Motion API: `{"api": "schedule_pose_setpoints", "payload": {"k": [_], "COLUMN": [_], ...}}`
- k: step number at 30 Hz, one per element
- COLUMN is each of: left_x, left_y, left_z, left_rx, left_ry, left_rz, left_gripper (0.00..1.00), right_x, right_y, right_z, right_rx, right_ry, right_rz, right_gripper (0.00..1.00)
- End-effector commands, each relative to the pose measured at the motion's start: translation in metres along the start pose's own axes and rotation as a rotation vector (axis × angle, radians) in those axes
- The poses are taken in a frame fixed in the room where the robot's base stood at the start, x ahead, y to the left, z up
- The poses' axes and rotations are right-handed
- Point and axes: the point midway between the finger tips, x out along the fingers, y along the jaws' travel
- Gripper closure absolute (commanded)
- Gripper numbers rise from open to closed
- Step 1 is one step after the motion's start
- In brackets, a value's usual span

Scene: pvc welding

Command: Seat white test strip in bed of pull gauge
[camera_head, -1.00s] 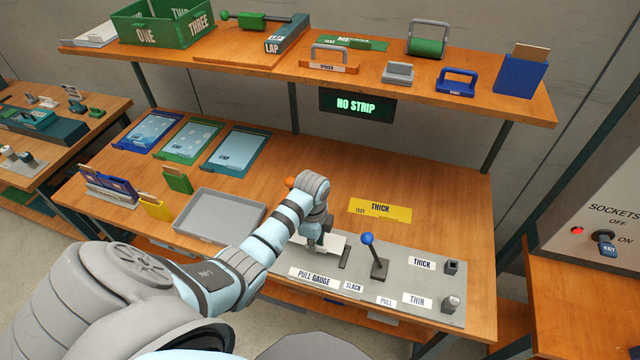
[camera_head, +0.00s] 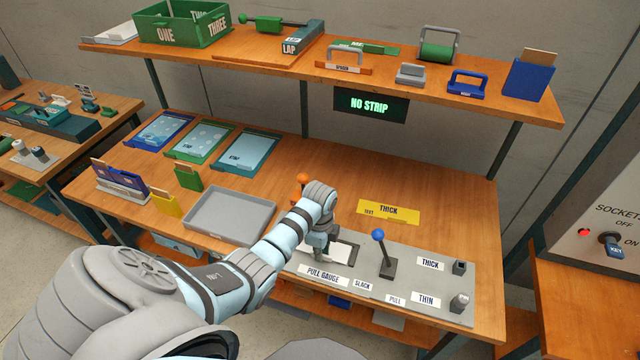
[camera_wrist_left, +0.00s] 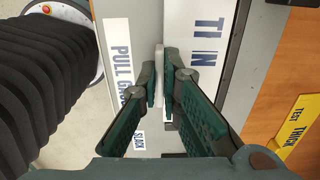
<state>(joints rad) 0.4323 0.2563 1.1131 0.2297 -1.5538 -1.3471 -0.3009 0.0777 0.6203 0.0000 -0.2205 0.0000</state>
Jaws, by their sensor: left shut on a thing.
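The white test strip (camera_head: 308,254) lies at the left part of the pull gauge (camera_head: 407,277), partly hidden by my left gripper. My left gripper (camera_head: 318,254) points down over the gauge. In the left wrist view, its green fingers (camera_wrist_left: 161,92) are shut on a pale upright piece, seemingly part of the strip. The strip's lettered white face (camera_wrist_left: 196,35) shows beside them. My right gripper is not in view.
A blue-knobbed lever (camera_head: 378,236) stands right of the bed. A yellow THICK label (camera_head: 388,211) lies behind it. A grey tray (camera_head: 229,215) is to the left. A screen (camera_head: 370,104) reads NO STRIP. The bench behind the gauge is mostly clear.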

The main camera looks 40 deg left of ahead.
Motion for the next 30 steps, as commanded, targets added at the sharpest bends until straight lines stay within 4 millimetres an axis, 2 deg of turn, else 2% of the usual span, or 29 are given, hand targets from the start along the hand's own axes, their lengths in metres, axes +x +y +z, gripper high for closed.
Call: {"api": "schedule_pose_setpoints", "payload": {"k": [3,20,21,24,25,30], "left_x": [0.0008,0.0074,0.0072,0.0071,0.0071,0.0070], "left_y": [-0.0001,-0.0002,-0.0003,-0.0003,-0.0003,-0.0002], "left_z": [-0.0001,-0.0002,-0.0002,-0.0002,-0.0002,-0.0002], "left_rx": [0.000,0.000,0.000,0.000,0.000,0.000], "left_ry": [0.000,0.000,0.000,0.000,0.000,0.000], "left_rz": [0.000,-0.001,-0.001,-0.001,-0.001,-0.001], "left_gripper": [1.00,1.00,0.90,0.73,0.71,0.71], "right_x": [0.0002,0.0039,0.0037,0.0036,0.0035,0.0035], "right_y": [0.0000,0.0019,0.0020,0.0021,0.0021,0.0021], "right_z": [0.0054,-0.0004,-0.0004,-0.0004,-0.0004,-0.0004], "right_rx": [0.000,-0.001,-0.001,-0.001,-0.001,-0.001], "right_ry": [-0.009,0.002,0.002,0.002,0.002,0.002], "right_rz": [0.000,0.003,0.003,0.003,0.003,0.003], "right_gripper": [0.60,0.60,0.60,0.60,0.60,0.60]}}
